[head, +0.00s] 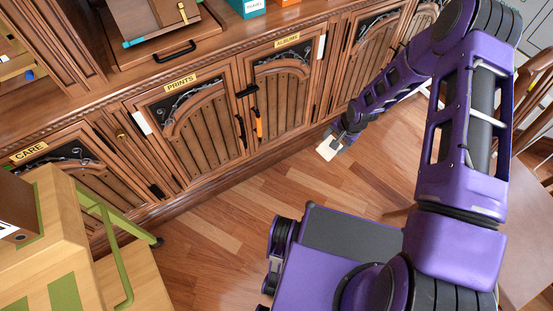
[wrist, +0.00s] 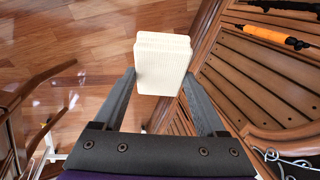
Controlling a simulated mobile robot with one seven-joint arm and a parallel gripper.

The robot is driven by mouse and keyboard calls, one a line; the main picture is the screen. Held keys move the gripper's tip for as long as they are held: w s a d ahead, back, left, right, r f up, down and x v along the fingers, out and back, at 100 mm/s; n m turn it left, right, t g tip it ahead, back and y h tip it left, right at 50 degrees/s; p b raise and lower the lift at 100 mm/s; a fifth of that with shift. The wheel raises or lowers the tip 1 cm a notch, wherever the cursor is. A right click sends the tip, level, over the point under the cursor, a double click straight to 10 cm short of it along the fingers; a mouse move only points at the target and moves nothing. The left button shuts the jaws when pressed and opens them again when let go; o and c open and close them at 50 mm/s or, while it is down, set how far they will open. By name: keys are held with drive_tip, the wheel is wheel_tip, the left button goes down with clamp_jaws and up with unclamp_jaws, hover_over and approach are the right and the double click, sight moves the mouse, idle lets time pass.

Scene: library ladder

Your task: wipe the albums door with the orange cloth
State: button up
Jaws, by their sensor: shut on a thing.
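The albums door (head: 283,92) is a brown slatted cabinet door with an arched top, below a yellow ALBUMS label (head: 287,40); it looks shut. My gripper (head: 342,136) is low in front of the cabinet, right of that door. It is shut on a cream, ribbed, folded pad (wrist: 163,62), which also shows in the head view (head: 327,148). The pad looks cream, not orange, and is apart from the door. The wrist view shows slatted door wood (wrist: 255,80) to the right. No orange cloth is clearly visible; a slim orange piece (head: 259,127) shows at the door's left edge.
The prints door (head: 195,125) is left of the albums door, with black handles between them. A light wooden step unit with a green rail (head: 122,250) stands lower left. Wooden chairs (head: 535,100) stand at right. Floor (head: 215,215) before the cabinet is clear.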

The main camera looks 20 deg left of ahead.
drive_tip(key=a+f+m+t+y+b, duration=0.4)
drive_tip(key=a+f+m+t, duration=0.6)
drive_tip(key=a+f+m, duration=0.6)
drive_tip(key=a+f+y, duration=0.2)
drive_tip(key=a+f, duration=0.2)
drive_tip(key=f, duration=0.1)
drive_tip(key=shift+w+a+f, duration=0.15)
drive_tip(key=shift+a, duration=0.05)
drive_tip(key=shift+w+a, duration=0.1)
